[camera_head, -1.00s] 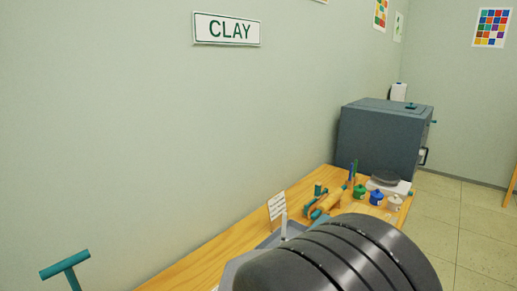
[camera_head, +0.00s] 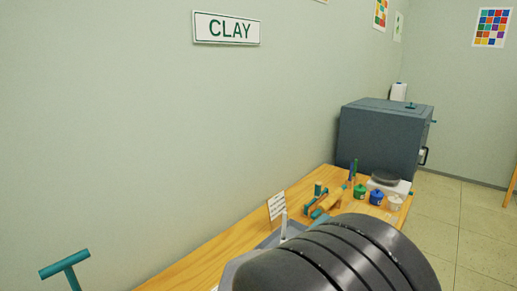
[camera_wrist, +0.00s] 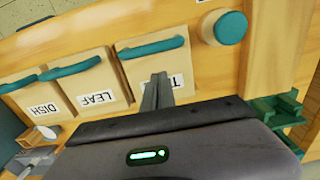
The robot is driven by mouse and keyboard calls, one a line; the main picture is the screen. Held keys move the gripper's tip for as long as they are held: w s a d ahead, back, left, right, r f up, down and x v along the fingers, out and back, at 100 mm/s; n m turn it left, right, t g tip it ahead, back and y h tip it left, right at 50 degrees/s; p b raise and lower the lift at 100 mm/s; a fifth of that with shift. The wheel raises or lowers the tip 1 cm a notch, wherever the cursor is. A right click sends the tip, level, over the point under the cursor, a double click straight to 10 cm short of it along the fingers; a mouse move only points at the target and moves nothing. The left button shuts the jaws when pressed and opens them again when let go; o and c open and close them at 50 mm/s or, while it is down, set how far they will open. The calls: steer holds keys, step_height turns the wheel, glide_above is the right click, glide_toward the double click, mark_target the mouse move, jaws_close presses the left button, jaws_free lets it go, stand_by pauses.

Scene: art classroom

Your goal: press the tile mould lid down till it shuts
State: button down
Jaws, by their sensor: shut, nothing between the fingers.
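The tile mould (camera_wrist: 135,68) is a cream block with a teal bar (camera_wrist: 152,46) along its far edge, in the middle of the wrist view. Its label is mostly hidden behind my fingers; only a "T" shows. My gripper (camera_wrist: 160,80) is shut and empty, with its grey fingers over the near part of the tile mould's face. I cannot tell whether the fingertips touch it, nor how far its lid stands open. In the head view my dark arm hides the moulds and the gripper.
The LEAF mould (camera_wrist: 92,82) and DISH mould (camera_wrist: 35,98) stand in a row to the left. A teal round knob (camera_wrist: 230,27) and a green bracket (camera_wrist: 280,108) are to the right.

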step_height(320, 180, up, 9)
steer(key=p, duration=0.7)
steer(key=s+d+r+m+t+y+b, duration=0.1)
steer(key=s+d+r+m+t, duration=0.2)
steer(key=d+r+m, duration=0.4)
steer(key=s+d+r+m+t+y+b, duration=0.1)
steer(key=s+d+r+m+t+b, duration=0.1)
steer(key=s+d+r+m, duration=0.2)
steer(key=d+r+m, duration=0.3)
steer(key=d+r, duration=0.2)
steer(key=r, duration=0.2)
steer(key=shift+t, duration=0.4)
steer(key=shift+d+r, duration=0.1)
